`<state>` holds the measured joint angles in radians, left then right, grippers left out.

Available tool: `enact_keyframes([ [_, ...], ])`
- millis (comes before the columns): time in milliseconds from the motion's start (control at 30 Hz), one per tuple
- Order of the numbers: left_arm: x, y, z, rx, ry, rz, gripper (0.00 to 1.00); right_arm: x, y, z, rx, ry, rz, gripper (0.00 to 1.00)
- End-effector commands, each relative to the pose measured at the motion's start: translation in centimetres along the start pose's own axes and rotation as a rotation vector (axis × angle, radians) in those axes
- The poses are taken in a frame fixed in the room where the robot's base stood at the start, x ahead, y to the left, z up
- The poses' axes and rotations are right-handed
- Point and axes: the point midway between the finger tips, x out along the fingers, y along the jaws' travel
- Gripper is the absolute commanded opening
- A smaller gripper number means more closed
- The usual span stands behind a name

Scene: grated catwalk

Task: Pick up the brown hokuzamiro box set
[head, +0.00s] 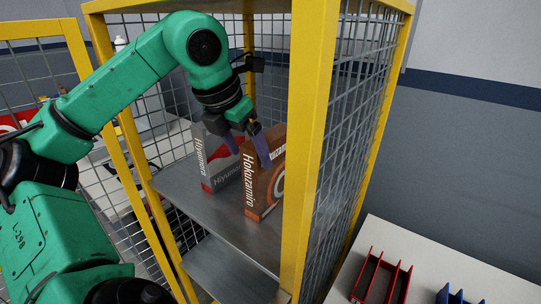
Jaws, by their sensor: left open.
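The brown Hokuzamiro box set (256,196) stands upright on the grey metal shelf (205,199) of a yellow-framed mesh cage, in the head view. Its spine lettering faces me. Its upper right part is hidden behind a yellow post. My left gripper (247,152) comes down from above at the top of the brown box, open, with one finger over the box's near top edge and the other beside its left. I cannot tell whether the fingers touch it. My right gripper is not in view.
A grey and red Hiysmori box (212,163) stands close to the left of the brown box. The yellow post (308,150) and mesh side (352,130) bound the shelf on the right. A table with a red tray (381,279) and a blue tray (455,296) stands lower right.

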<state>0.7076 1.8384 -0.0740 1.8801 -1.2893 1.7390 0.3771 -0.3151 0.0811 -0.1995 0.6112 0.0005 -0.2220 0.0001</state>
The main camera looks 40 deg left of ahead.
Motion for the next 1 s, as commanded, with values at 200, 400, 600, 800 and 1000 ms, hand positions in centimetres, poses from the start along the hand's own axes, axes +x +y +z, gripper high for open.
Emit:
enact_keyframes([
  [200,0.3,0.0,2.5,0.0,0.005,-0.002,0.91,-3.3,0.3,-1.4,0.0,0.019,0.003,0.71],
  [400,3.1,-0.1,4.4,0.0,0.002,-0.004,0.91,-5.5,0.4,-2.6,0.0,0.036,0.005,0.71],
  [600,4.9,0.0,4.3,-0.001,-0.002,-0.001,0.91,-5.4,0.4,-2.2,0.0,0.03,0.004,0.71],
  [800,4.9,0.0,4.3,-0.001,-0.001,0.0,0.91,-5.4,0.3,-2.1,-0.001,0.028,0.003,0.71],
  [1000,5.2,0.0,4.2,-0.001,-0.001,0.0,0.91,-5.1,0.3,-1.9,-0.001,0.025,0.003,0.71],
])
